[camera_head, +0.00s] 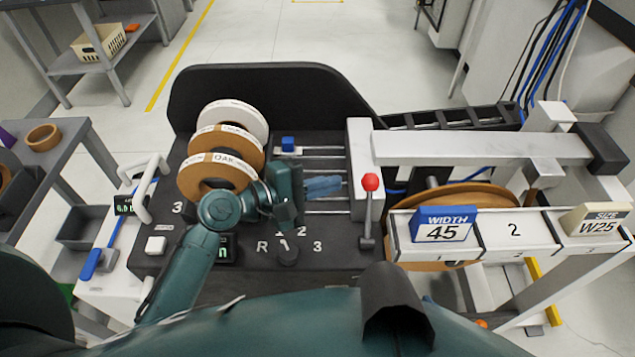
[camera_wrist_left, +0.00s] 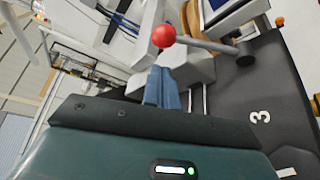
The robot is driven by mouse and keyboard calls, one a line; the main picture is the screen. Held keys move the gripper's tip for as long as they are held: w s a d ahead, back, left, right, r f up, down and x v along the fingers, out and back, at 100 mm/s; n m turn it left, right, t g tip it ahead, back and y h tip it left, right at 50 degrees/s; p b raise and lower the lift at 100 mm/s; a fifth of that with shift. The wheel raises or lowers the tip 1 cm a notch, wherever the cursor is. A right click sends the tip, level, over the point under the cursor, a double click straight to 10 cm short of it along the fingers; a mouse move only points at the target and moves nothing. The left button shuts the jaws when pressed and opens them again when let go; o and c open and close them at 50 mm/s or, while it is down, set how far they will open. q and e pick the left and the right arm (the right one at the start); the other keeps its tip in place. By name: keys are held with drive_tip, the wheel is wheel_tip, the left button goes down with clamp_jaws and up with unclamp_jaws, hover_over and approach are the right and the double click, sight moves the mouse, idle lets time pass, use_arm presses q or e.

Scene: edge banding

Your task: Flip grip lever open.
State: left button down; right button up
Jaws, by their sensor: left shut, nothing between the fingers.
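The lever (camera_head: 368,212) has a red ball knob and a grey shaft rising from a dark pivot on the right side of the black machine top. Its red knob (camera_wrist_left: 163,36) also shows in the wrist view, with the shaft running right to the pivot. My left gripper (camera_head: 338,185) is shut and empty, its blue-grey fingers pointing right at the lever, just left of the knob. The closed fingertips (camera_wrist_left: 161,72) appear just below the knob in the wrist view; I cannot tell whether they touch it. My right gripper is not in view.
A white block (camera_head: 358,150) stands behind the lever. Several tape rolls (camera_head: 215,172) stand on the machine's left. A dark selector knob (camera_head: 288,252) lies in front of my gripper. A blue WIDTH 45 sign (camera_head: 444,224) sits on a white rail to the right.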

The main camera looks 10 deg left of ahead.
sight(369, 213)
use_arm(q)
drive_tip(key=x, duration=0.5)
drive_tip(key=shift+w+d, duration=0.2)
drive_tip(key=shift+d, duration=0.1)
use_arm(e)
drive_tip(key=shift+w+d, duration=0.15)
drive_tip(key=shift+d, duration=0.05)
use_arm(q)
drive_tip(key=shift+s, duration=0.15)
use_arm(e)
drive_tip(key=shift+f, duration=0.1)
